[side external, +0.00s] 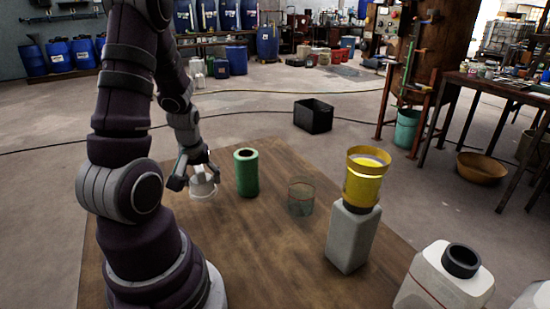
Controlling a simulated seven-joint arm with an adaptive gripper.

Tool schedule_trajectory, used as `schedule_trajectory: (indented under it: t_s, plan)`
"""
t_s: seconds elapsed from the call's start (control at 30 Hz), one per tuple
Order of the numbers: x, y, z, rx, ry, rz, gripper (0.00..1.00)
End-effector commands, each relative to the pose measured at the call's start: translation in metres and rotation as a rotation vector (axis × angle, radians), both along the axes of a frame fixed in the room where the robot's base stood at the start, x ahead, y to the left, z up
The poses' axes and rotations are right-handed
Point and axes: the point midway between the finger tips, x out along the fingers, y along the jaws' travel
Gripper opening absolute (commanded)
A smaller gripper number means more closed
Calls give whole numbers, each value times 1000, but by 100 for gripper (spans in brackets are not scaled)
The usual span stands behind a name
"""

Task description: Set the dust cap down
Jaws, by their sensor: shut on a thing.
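The dust cap appears to be the white round piece (204,187) at the left of the wooden table, wide at its lower rim and narrower above. My gripper (197,179) is shut on it, with dark fingers around its upper part. The cap looks roughly level and is low over the tabletop or on it; I cannot tell whether it touches. The fingers hide part of the cap's upper side.
A green cylinder (246,174) stands just right of the cap. Further right are a clear glass (301,198), a grey container (351,240) topped by a yellow vessel (365,181), and a white jug (445,281). The wooden table (255,255) has bare room in front.

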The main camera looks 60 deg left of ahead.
Motion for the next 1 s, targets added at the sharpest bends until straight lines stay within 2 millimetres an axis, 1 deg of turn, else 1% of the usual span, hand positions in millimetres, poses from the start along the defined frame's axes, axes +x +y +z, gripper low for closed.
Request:
schedule_trajectory:
  t_s: [0.07,0.17,0.3,0.4,0.5,0.57,0.63,0.77,0.9,1.0]
  plan:
    - [-2,-6,1,0,1,96,25]
    - [-8,-14,5,2,2,330,25]
    - [-17,-24,16,2,-1,733,25]
    - [-22,-31,24,2,-1,996,25]
    - [-26,-37,30,2,-1,1169,25]
    - [-27,-39,26,3,5,1221,25]
    - [-28,-40,13,4,10,1244,25]
    - [-28,-40,-8,3,9,1243,25]
    - [-28,-40,-35,3,9,1243,25]
    - [-28,-40,-46,0,5,1242,25]
